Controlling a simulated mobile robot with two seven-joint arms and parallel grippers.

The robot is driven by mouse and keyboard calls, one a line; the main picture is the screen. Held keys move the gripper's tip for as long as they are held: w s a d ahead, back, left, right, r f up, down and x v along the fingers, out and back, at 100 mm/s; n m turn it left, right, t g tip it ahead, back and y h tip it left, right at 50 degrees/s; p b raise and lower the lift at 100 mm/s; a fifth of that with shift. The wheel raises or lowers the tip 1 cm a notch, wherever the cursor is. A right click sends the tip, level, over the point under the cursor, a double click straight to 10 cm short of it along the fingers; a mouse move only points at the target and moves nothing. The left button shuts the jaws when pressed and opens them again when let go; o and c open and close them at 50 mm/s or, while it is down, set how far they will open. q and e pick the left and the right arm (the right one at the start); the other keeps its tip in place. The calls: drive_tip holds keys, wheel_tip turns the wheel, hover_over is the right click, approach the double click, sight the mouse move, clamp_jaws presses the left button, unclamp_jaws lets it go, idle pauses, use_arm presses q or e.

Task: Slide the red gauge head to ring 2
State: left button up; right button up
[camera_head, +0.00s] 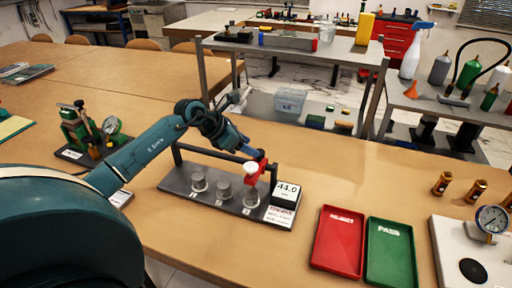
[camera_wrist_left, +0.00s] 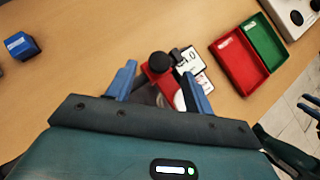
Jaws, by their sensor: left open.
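The gauge rig (camera_head: 176,187) is a dark base on the bench with three grey metal rings in a row and a dark rail behind. The red gauge head (camera_head: 253,171) is at the rail's right end, above the rightmost ring (camera_head: 251,198). The middle ring (camera_head: 223,189) has nothing above it. My left gripper (camera_head: 256,156) is at the top of the red head. In the left wrist view, its blue fingers (camera_wrist_left: 158,70) are apart, with the red head (camera_wrist_left: 154,76) and its black knob (camera_wrist_left: 158,62) between them. Contact cannot be told.
A display reading 44.0 (camera_head: 287,193) stands at the rig's right end. A red tray (camera_head: 338,243) and a green tray (camera_head: 391,253) lie further right. A green gauge device (camera_head: 80,131) is at the left. The bench between rig and trays is clear.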

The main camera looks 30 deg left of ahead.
use_arm(q)
drive_tip(key=shift+x, duration=2.1)
drive_tip(key=shift+c, duration=0.2)
clamp_jaws()
